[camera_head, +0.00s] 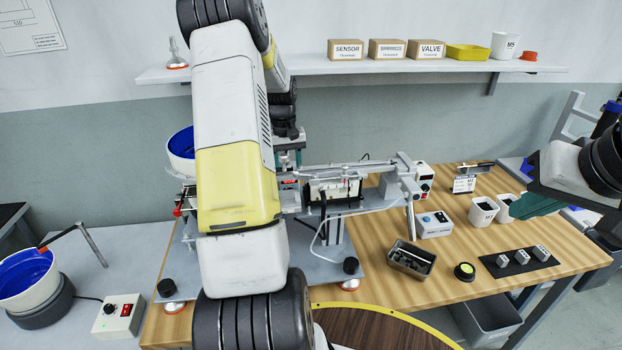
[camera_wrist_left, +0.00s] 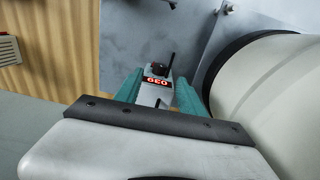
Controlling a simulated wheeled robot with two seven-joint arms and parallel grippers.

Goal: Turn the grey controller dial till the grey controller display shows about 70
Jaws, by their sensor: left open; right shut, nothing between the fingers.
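The grey controller (camera_wrist_left: 150,97) shows between the teal fingers of my left gripper (camera_wrist_left: 159,84) in the left wrist view. Its red display (camera_wrist_left: 157,81) appears upside down and seems to read 039. A dark upright part (camera_wrist_left: 171,62) stands at its far end; I cannot tell whether that is the dial. My left gripper is open, and contact with the dial cannot be made out. In the head view my left forearm covers most of this area. My right gripper (camera_head: 520,207) is shut and empty over the right part of the bench.
A blue-lined bowl (camera_head: 181,148) stands left of my forearm. A box with a red button (camera_head: 118,316) lies at lower left. A shelf (camera_head: 300,76) runs behind.

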